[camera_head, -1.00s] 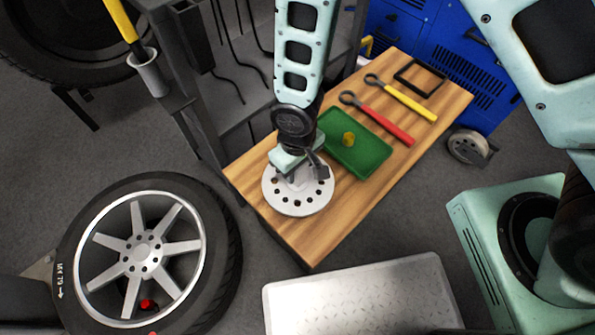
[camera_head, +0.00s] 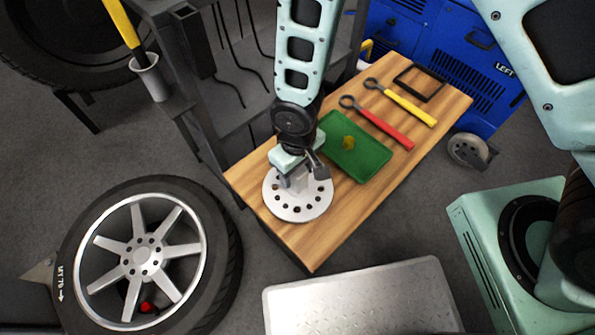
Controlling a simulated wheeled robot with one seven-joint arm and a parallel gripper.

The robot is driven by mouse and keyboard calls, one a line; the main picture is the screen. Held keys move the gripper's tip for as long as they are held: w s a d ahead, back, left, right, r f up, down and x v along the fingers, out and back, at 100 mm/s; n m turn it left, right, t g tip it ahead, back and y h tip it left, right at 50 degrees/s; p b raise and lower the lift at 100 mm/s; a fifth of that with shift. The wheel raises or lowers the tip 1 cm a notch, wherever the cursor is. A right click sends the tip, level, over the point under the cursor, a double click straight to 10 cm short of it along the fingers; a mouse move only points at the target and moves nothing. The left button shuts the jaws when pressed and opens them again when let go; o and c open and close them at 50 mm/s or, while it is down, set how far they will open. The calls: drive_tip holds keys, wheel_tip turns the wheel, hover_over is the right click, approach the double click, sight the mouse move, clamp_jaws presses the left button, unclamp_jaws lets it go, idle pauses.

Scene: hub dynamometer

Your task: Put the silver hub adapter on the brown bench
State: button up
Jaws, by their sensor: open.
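The silver hub adapter (camera_head: 298,208) is a round disc with a ring of dark holes and a raised centre. It lies flat on the front left part of the brown bench (camera_head: 320,246). My gripper (camera_head: 302,184) is open right above the adapter's centre, with its fingers close to the raised middle. The gripper hides part of the adapter's far side, and I cannot tell whether the fingers touch it.
A green tray (camera_head: 372,169) with a small yellow piece stands behind the adapter. Red (camera_head: 385,129) and yellow (camera_head: 408,108) wrenches and a black frame (camera_head: 420,82) lie farther back. A wheel (camera_head: 143,258) stands left, a metal plate (camera_head: 365,300) in front.

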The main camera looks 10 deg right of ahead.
wheel_tip(320, 180, up, 9)
drive_tip(key=shift+p, duration=1)
drive_tip(key=s+d+r, duration=0.4)
drive_tip(key=s+r, duration=0.1)
drive_tip(key=r, duration=0.4)
drive_tip(key=s+d+r, duration=0.4)
drive_tip(key=s+r, duration=0.2)
drive_tip(key=r, duration=0.4)
drive_tip(key=shift+s+r+n+y, duration=0.2)
drive_tip(key=shift+r+n+y, duration=0.1)
drive_tip(key=shift+n, duration=0.1)
drive_tip(key=shift+d, duration=0.1)
wheel_tip(320, 180, up, 22)
drive_tip(key=p, duration=2.1)
drive_tip(key=shift+f+p, duration=0.15)
drive_tip(key=shift+p, duration=0.25)
